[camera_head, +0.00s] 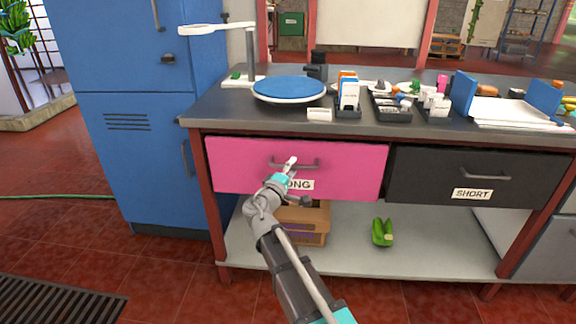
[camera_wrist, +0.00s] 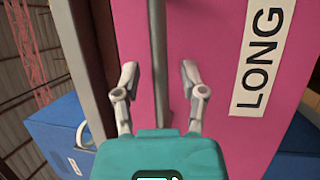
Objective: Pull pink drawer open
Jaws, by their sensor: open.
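The pink drawer (camera_head: 235,160) sits under the left part of the workbench top and looks closed. It carries a white label reading LONG (camera_wrist: 262,60), partly hidden by my arm in the head view. Its grey bar handle (camera_head: 312,165) runs across the upper middle of the front, and the handle shows upright in the wrist view (camera_wrist: 158,50). My gripper (camera_head: 291,163) is at the handle. In the wrist view my gripper (camera_wrist: 158,75) is open, with one finger on each side of the handle bar. Neither finger clearly touches it.
A black drawer (camera_head: 420,178) labelled SHORT is to the right. A blue cabinet (camera_head: 130,100) stands at the left. The bench top holds a blue round turntable (camera_head: 290,88) and several small holders. The lower shelf (camera_head: 350,255) carries a wooden box (camera_head: 312,222) and green pods (camera_head: 382,232).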

